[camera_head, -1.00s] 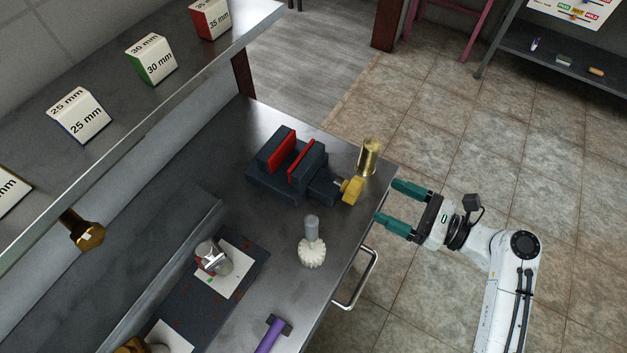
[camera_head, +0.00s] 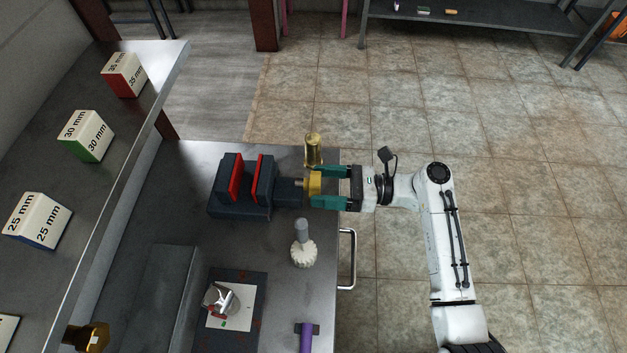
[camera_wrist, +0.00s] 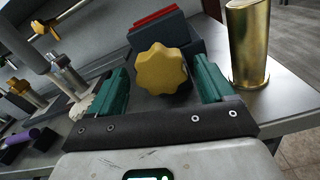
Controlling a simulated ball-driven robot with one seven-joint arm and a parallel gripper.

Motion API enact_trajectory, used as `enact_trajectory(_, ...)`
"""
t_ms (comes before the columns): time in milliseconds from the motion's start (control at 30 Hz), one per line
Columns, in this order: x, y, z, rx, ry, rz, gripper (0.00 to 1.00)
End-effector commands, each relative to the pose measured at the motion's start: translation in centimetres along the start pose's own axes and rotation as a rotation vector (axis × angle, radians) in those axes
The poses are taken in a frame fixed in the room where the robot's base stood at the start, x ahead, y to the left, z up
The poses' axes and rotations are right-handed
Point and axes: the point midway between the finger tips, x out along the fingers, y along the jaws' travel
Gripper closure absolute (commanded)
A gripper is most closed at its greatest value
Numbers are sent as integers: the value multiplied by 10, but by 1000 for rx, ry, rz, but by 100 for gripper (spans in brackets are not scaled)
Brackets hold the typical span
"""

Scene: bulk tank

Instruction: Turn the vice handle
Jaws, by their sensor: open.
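The vice (camera_head: 240,187) is dark blue-grey with red jaw faces and stands on the metal bench. Its handle is a yellow lobed knob (camera_head: 314,184) on the vice's right end; it also shows in the wrist view (camera_wrist: 161,69). My gripper (camera_head: 322,187) is open with green fingers, one on each side of the knob. In the wrist view (camera_wrist: 160,88) the knob sits between the fingers, with a visible gap on each side. The fingers look apart from the knob. The vice body is partly hidden behind the knob in the wrist view.
A brass cylinder (camera_head: 313,150) stands close beside my gripper's upper finger. A grey-handled white brush-like tool (camera_head: 303,246) stands nearer the front of the bench. A drawer handle (camera_head: 348,259) juts from the bench edge. Marked blocks (camera_head: 86,135) sit on the shelf at left.

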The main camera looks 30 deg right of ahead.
Motion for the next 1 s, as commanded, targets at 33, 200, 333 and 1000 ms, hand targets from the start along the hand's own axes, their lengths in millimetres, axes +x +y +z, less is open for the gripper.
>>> enact_trajectory(33,7,0,1,0,0,1,19)
enact_trajectory(200,21,0,0,1,1,0,19)
enact_trajectory(333,25,0,0,0,1,-1,19)
enact_trajectory(1000,25,0,0,0,1,-1,62)
